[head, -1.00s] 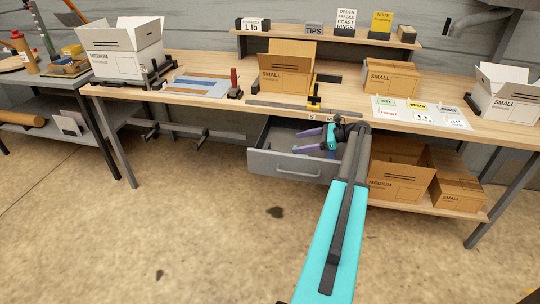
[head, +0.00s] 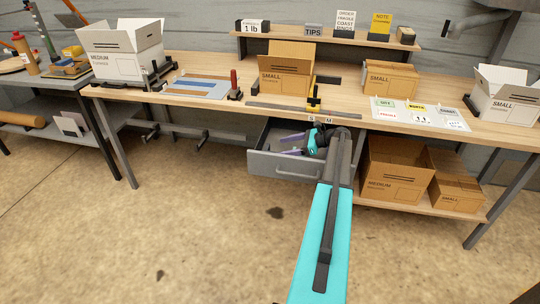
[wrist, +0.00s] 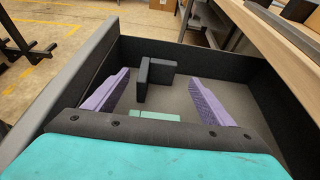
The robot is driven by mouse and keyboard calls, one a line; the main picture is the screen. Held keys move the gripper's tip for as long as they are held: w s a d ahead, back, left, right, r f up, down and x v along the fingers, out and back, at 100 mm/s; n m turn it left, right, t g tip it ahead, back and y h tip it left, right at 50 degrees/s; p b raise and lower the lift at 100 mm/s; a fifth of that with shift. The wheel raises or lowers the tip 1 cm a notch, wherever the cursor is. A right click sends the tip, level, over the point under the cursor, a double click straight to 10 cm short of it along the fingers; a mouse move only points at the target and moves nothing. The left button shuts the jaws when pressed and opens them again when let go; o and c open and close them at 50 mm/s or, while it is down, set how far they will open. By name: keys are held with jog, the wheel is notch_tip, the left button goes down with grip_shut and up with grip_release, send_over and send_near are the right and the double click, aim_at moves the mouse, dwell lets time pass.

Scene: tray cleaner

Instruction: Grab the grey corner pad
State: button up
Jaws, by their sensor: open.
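The grey corner pad (wrist: 146,78) is a dark grey L-shaped piece on the drawer floor in the wrist view. It stands between and a little beyond the fingertips, and neither finger touches it. My gripper (wrist: 158,84) is open, with two purple fingers reaching down into the drawer. In the head view my gripper (head: 292,145) is over the open grey drawer (head: 285,168); the pad cannot be made out there. A flat green piece (wrist: 154,115) lies in the drawer nearer my wrist, partly hidden by it.
The drawer walls (wrist: 270,95) rise close around my gripper. The workbench top (head: 210,97) is above and behind the drawer, with a small box (head: 285,75) on it. A medium box (head: 393,170) stands on the lower shelf to the right.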

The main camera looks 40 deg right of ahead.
jog(key=shift+w+a+f, duration=0.1)
jog(key=shift+w, duration=0.1)
jog(key=shift+w+a, duration=0.1)
jog(key=shift+p+x, duration=0.65)
jog(key=shift+x, duration=1.85)
jog(key=shift+a, duration=0.1)
jog(key=c, duration=1.1)
jog(key=shift+c, duration=0.2)
notch_tip(320, 180, up, 10)
jog(key=b, duration=0.1)
